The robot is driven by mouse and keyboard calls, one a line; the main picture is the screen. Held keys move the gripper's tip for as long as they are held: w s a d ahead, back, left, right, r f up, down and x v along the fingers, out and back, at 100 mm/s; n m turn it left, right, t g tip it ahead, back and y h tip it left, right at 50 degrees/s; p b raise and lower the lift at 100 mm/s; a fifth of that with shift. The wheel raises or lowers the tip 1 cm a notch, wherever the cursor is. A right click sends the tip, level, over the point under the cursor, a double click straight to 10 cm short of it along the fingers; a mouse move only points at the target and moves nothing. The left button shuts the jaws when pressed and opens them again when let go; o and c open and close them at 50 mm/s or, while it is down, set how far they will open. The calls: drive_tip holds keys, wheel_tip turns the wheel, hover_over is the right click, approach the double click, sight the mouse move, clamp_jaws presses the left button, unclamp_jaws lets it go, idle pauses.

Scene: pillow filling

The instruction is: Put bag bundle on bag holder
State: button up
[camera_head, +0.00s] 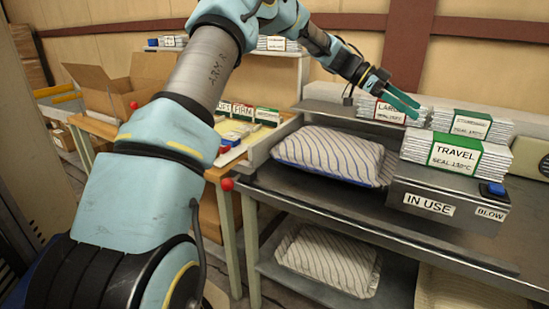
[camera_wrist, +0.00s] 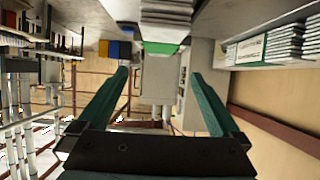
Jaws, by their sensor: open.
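A bag bundle with a green band marked TRAVEL (camera_head: 455,158) lies on top of the metal bag holder (camera_head: 466,211), whose front reads IN USE and BLOW. Behind it, a bundle with a dark green band (camera_head: 470,125) and another with a red band marked LARGE (camera_head: 386,110) sit on the raised back ledge. My gripper (camera_head: 412,108) is open and empty in the head view, above and in front of the LARGE bundle, left of the green-banded one. In the wrist view my open fingers (camera_wrist: 160,74) have nothing clearly between them; a green-banded bundle (camera_wrist: 163,28) shows beyond, at the top.
A striped pillow (camera_head: 328,155) lies on the bench left of the holder; another (camera_head: 328,260) is on the shelf below. A blue button (camera_head: 493,189) sits at the holder's right. A side table with labelled stacks (camera_head: 240,115) and a cardboard box (camera_head: 115,90) stand left.

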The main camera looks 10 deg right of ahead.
drive_tip(key=a+f+n+t+y, duration=0.25)
drive_tip(key=a+n, duration=0.25)
drive_tip(key=a, duration=0.4)
drive_tip(key=w+a+f+n+t+y, duration=0.15)
drive_tip(key=a+f+n, duration=0.25)
drive_tip(key=a, duration=0.5)
drive_tip(key=a+f+n+t+y, duration=0.25)
drive_tip(key=a+f+n, duration=0.2)
drive_tip(key=a, duration=0.55)
drive_tip(key=s+a+f+n+t+y, duration=0.1)
drive_tip(key=s+a+n, duration=0.4)
drive_tip(key=a, duration=0.6)
drive_tip(key=s+a+f+n+t+y, duration=0.1)
drive_tip(key=s+a+n, duration=0.4)
drive_tip(key=a, duration=0.6)
drive_tip(key=shift+s+a+f+n+t+y, duration=0.15)
drive_tip(key=shift+s+a+n+t+y, duration=0.2)
drive_tip(key=shift+n+t+y, duration=0.25)
drive_tip(key=shift+c, duration=0.2)
